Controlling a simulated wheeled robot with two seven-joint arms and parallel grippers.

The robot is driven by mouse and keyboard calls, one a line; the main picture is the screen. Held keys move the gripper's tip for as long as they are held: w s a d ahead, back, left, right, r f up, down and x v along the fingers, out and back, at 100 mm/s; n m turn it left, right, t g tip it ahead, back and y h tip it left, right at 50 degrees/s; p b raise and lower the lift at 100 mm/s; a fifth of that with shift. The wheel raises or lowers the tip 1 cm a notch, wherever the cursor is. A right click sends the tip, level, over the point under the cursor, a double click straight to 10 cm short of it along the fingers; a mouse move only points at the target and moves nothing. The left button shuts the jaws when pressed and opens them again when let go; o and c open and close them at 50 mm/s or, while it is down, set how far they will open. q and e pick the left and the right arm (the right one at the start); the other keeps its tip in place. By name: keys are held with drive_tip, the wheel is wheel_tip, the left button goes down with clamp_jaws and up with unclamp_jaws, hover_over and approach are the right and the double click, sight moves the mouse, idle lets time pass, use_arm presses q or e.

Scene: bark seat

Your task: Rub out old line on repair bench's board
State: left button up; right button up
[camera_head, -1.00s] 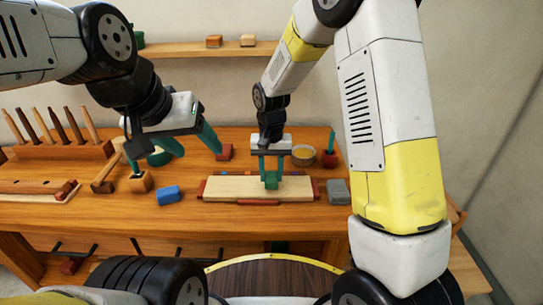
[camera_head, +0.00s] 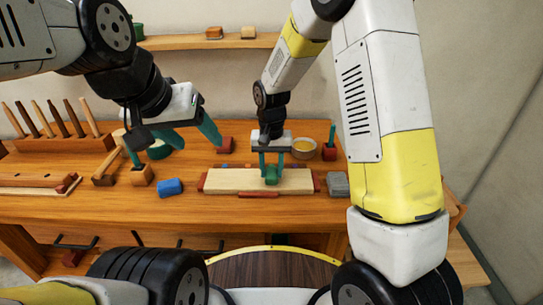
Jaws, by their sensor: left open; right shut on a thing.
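The pale wooden board (camera_head: 230,181) lies flat near the front of the repair bench (camera_head: 110,210), with reddish blocks at both ends. My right gripper (camera_head: 271,168) points down over the middle of the board. It is shut on a small green thing (camera_head: 271,177), which is at the board's surface; whether it touches I cannot tell. A short dark red strip shows at the board's front edge. I cannot make out a drawn line on the board. My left gripper (camera_head: 198,145) is open and empty, above the bench to the left of the board.
A blue block (camera_head: 170,187) lies left of the board and a grey block (camera_head: 338,184) right of it. Behind are a yellow bowl (camera_head: 304,148) and a red block (camera_head: 225,145). A mallet and a tool rack (camera_head: 62,145) stand at left.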

drive_tip(key=shift+f, duration=0.4)
drive_tip(key=shift+w+r, duration=0.1)
drive_tip(key=shift+w, duration=1.4)
drive_tip(key=shift+s, duration=1.5)
drive_tip(key=shift+w, duration=1.5)
drive_tip(key=shift+s+f, duration=0.15)
drive_tip(key=shift+s, duration=0.7)
drive_tip(key=shift+s+f, duration=0.15)
drive_tip(key=shift+s, duration=0.65)
clamp_jaws()
